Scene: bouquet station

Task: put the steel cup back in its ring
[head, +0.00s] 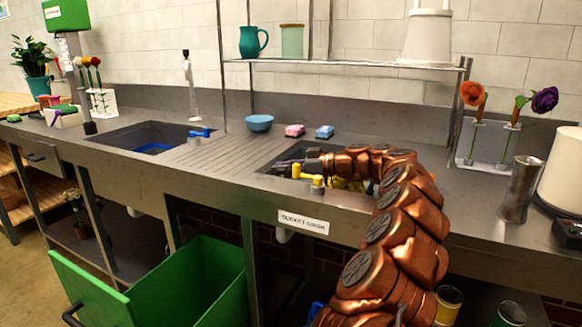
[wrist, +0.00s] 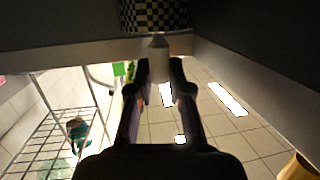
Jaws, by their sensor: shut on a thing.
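A tall, tapered steel cup (head: 519,188) stands upright on the counter at the far right of the head view, apart from my gripper. My gripper (head: 285,167) is over the right sink, low by the yellow tap. In the wrist view my gripper (wrist: 158,85) is shut on a pale tapered piece (wrist: 159,58). Its tip points at a black-and-white checkered surface (wrist: 158,15). What the piece belongs to, I cannot tell. I cannot make out a ring for the cup in either view.
The yellow tap (head: 308,174) is close to my gripper. A white flower stand (head: 484,147) is near the cup, with a cream container (head: 561,172) to its right. A blue bowl (head: 259,123) and sponges sit behind. The ribbed drainboard (head: 205,155) is clear.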

